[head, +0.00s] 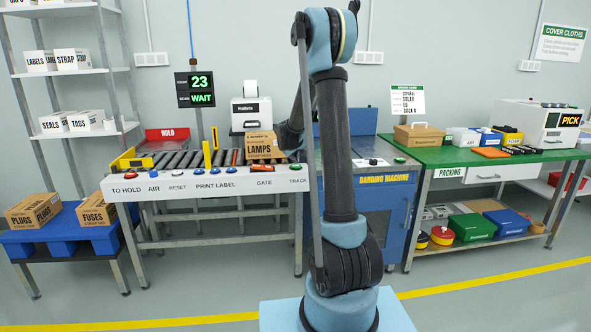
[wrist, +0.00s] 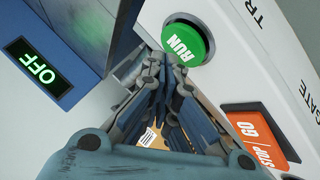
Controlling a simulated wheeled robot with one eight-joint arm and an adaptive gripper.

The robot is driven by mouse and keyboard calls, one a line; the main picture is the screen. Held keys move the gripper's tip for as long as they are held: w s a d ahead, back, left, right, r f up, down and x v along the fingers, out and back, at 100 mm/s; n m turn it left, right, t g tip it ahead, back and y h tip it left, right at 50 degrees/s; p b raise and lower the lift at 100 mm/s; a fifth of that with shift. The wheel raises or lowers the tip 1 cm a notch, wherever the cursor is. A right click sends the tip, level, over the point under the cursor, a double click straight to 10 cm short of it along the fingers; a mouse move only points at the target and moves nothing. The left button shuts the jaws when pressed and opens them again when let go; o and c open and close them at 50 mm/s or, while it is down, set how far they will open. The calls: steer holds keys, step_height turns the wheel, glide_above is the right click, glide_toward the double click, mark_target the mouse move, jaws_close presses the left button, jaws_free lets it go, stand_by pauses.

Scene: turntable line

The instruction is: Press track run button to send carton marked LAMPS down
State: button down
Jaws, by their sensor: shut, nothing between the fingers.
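The green RUN button (wrist: 188,42) sits at the top of the wrist view on a white panel, its face partly covered at the lower left by my fingers. My gripper (wrist: 163,62) is shut and empty, its fingertips at the button's edge; I cannot tell whether they touch it. In the head view the green button (head: 296,168) shows above the TRACK label, and my gripper is hidden behind my arm. The carton marked LAMPS (head: 265,152) rests on the roller track left of my arm. A piece of cardboard (wrist: 152,138) shows between my fingers in the wrist view.
An orange STOP/GO switch (wrist: 262,135) is right of the RUN button. A dark panel reads OFF (wrist: 38,68). The display (head: 196,90) reads 23 and WAIT. The banding machine (head: 384,205) and green packing table (head: 480,155) stand right; PLUGS and FUSES cartons (head: 97,210) stand left.

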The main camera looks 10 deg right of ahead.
mark_target(294, 166)
steer(key=shift+f, duration=0.8)
stand_by(0.9)
steer(key=shift+r, duration=0.9)
steer(key=shift+r, duration=2.55)
